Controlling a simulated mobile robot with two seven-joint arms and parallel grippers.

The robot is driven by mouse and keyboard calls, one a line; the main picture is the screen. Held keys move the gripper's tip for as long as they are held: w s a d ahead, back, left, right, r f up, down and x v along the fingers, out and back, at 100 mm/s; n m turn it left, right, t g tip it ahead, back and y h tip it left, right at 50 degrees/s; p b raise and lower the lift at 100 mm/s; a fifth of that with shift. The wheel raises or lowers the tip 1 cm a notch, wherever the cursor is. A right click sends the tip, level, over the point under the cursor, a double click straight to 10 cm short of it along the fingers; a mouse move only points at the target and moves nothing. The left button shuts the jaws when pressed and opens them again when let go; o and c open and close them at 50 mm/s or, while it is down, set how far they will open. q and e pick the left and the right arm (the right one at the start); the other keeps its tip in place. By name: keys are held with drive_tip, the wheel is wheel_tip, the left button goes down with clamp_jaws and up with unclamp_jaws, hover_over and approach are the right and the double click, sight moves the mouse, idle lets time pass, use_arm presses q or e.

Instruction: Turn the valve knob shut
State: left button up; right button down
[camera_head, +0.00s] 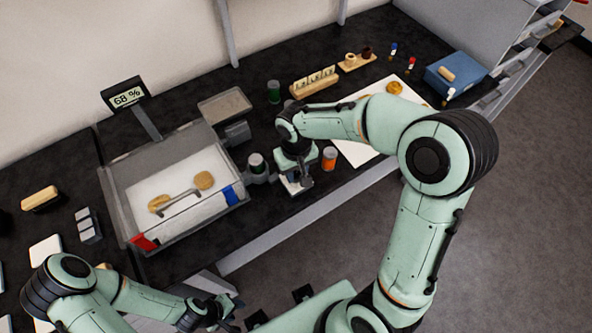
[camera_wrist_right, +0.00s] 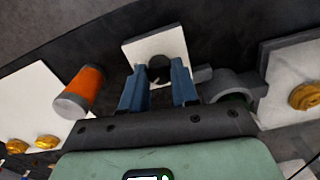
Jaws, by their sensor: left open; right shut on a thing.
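The valve knob (camera_wrist_right: 159,65) is a dark round knob in front of a white square plate (camera_wrist_right: 150,44) in the right wrist view. My right gripper (camera_wrist_right: 160,80) has its two blue fingers on either side of the knob, shut on it. In the head view my right gripper (camera_head: 301,179) points down over the same white plate (camera_head: 289,188) and hides most of the knob. How far the knob is turned cannot be told. My left gripper (camera_head: 228,309) is open and empty at the bottom of the head view, away from the valve.
An orange jar (camera_head: 329,158) stands close to the right of the valve. A dark jar in a grey holder (camera_head: 257,163) is to its left. A clear-walled chamber (camera_head: 121,205) with gilt pieces stands further left, under a display (camera_head: 124,94) reading 68 %.

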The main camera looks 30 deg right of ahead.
sight(296, 174)
drive_tip(key=n, duration=0.5)
drive_tip(key=shift+n, duration=0.3)
use_arm(q)
drive_tip(key=shift+w+r, duration=0.25)
drive_tip(key=shift+r, duration=0.05)
use_arm(e)
drive_tip(key=n, duration=0.4)
drive_tip(key=shift+n, duration=0.4)
drive_tip(key=c, duration=0.8)
unclamp_jaws()
drive_tip(key=shift+c, duration=0.2)
drive_tip(key=shift+r, duration=0.1)
use_arm(q)
drive_tip(key=shift+w+r+p, duration=0.75)
drive_tip(key=shift+r+p, duration=0.2)
use_arm(e)
wheel_tip(296, 174, up, 13)
drive_tip(key=shift+r, duration=0.15)
